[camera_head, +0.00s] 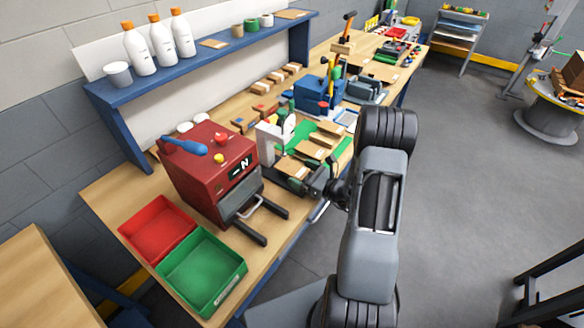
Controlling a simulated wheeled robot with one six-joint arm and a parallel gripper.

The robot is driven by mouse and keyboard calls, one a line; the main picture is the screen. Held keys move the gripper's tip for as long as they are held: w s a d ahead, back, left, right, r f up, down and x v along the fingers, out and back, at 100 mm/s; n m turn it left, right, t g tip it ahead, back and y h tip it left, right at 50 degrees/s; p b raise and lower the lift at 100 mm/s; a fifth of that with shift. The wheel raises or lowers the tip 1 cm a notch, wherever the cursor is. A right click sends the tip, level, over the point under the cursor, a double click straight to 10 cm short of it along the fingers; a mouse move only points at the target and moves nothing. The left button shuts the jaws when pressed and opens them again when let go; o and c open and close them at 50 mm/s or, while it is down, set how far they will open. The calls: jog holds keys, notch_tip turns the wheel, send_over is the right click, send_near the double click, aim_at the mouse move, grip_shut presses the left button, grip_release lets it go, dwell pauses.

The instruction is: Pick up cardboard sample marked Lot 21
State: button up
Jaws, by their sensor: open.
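Several flat brown cardboard pieces lie on the wooden workbench (95,197). One cardboard piece (313,151) lies just beyond my gripper, another (291,168) lies just to its left, and a third (331,128) is farther back near a green mat (302,131). No lot marking is readable on any of them, so I cannot tell which is Lot 21. My gripper (304,184) is open at the bench's front edge, beside the nearest pieces. Its fingers are small and partly hidden by dark parts around them. I see nothing held in it.
A red machine (207,170) marked N stands left of my gripper, with dark rails in front. A white upright device (268,146) stands between them. Red (158,232) and green (203,270) bins sit at the near left.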

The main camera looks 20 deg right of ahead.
jog(key=c, duration=1.1)
jog(key=shift+o, duration=0.2)
